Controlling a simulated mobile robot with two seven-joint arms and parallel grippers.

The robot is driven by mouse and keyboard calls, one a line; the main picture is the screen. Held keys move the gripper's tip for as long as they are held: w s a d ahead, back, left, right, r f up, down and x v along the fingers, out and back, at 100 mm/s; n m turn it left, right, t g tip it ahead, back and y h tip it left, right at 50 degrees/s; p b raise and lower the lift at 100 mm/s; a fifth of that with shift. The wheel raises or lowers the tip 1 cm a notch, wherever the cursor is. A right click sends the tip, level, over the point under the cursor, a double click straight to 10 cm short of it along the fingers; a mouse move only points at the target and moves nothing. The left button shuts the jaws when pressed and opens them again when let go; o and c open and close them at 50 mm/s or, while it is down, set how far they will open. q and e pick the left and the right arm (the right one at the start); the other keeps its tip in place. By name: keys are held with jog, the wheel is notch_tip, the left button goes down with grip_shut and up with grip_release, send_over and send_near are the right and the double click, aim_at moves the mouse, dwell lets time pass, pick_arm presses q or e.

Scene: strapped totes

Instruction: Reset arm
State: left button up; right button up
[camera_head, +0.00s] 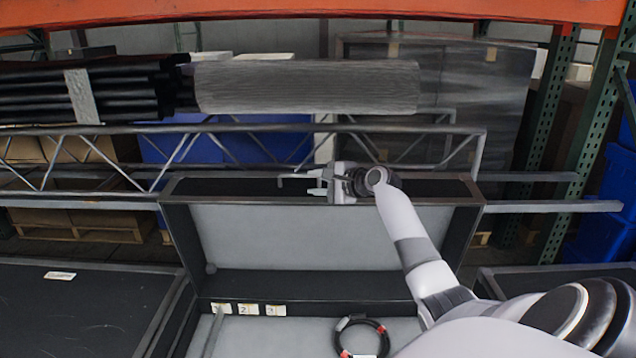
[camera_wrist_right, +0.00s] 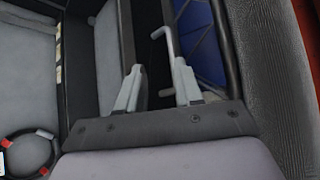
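My right gripper (camera_head: 318,184) is at the top edge of the raised case lid (camera_head: 320,238), with its fingers pointing left. In the right wrist view its two pale fingers (camera_wrist_right: 158,78) stand apart, with a gap between them. A thin bent grey bar (camera_head: 293,177) lies just beyond the fingertips; it also shows in the right wrist view (camera_wrist_right: 168,38) by the right-hand finger. I cannot tell whether the finger touches it. My left gripper is not in view.
The open case holds a black cable loop with red marks (camera_head: 361,338) and numbered labels (camera_head: 248,309). A dark case (camera_head: 75,310) stands at left. Behind the lid are a metal truss (camera_head: 225,130) and a grey wrapped roll (camera_head: 305,86). Green rack posts (camera_head: 562,140) stand at right.

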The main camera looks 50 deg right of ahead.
dwell(0.5)
jog(key=s+a+f+n+g, duration=0.1)
jog(key=s+a+f+n, duration=0.25)
jog(key=a+f, duration=0.35)
jog(key=s+a+f+n+g, duration=0.1)
jog(key=s+a+f+n, duration=0.1)
jog(key=a+f+n, duration=0.45)
jog(key=s+a+f+n+g, duration=0.1)
jog(key=s+a+f+n, duration=0.2)
jog(key=f, duration=0.6)
jog(key=s+a+f+n+y, duration=0.1)
jog(key=s+a+f+n, duration=0.1)
jog(key=s+a+n, duration=0.3)
jog(key=s+a+f+n+y, duration=0.1)
jog(key=s+a+f+n, duration=0.2)
jog(key=s+a, duration=1.1)
jog(key=a+n, duration=0.3)
jog(key=shift+f+n+g, duration=0.3)
jog(key=shift+f, duration=0.05)
